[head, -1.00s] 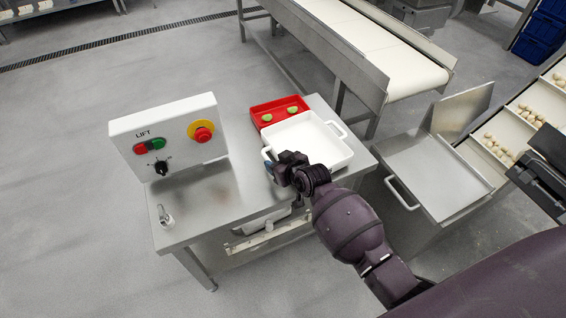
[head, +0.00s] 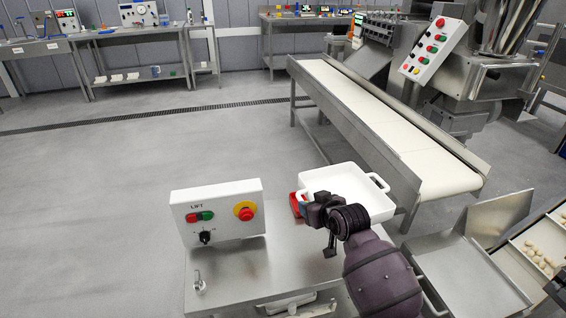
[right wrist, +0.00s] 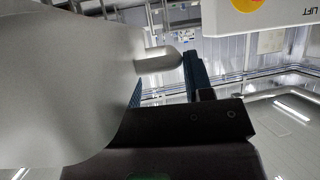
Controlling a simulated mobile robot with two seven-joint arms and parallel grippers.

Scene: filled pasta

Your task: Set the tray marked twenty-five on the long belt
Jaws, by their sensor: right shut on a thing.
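A white rectangular tray (head: 345,185) with a loop handle at each end is in the head view, above the right part of the lift table. My right gripper (head: 315,208) is shut on its near-left handle. The tray appears raised off the table and largely covers a red tray (head: 296,203). In the right wrist view the pale tray (right wrist: 65,75) fills the left side, its handle between the blue fingers (right wrist: 190,72). No number on the tray is readable. The long white belt (head: 375,125) runs behind and right of the tray. My left gripper is not in view.
The lift control box (head: 217,212) stands on the steel table (head: 235,280), left of my arm. The belt's metal side rail (head: 365,140) faces the tray. A steel hopper lid (head: 500,210) stands to the right. Floor left of the belt is clear.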

